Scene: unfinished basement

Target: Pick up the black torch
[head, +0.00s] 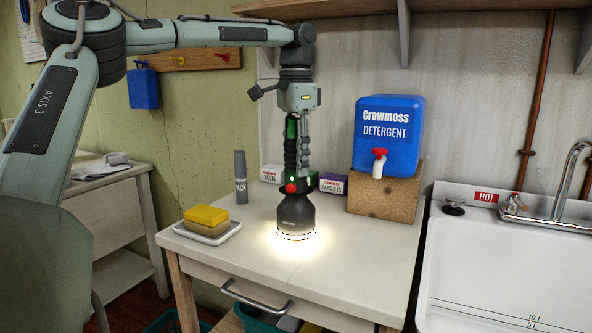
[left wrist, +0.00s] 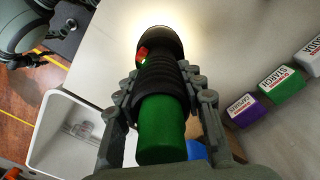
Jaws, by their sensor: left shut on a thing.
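The black torch (head: 296,208) is upright, lens down, over the white worktop (head: 350,241). It is lit, and a bright glow spreads on the worktop around its head. I cannot tell whether the lens touches the surface or hangs just above it. My left gripper (head: 299,178) points down from above and is shut on the torch's grip. In the left wrist view the torch (left wrist: 158,75) lies between both fingers, with its green end cap towards the camera and a red switch on its side.
A yellow sponge (head: 206,215) on a white dish and a grey bottle (head: 241,178) stand to the left. Small boxes (head: 333,183) stand close behind the torch. A blue detergent container (head: 388,135) sits on a wooden block (head: 384,194). A sink (head: 505,265) is at right.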

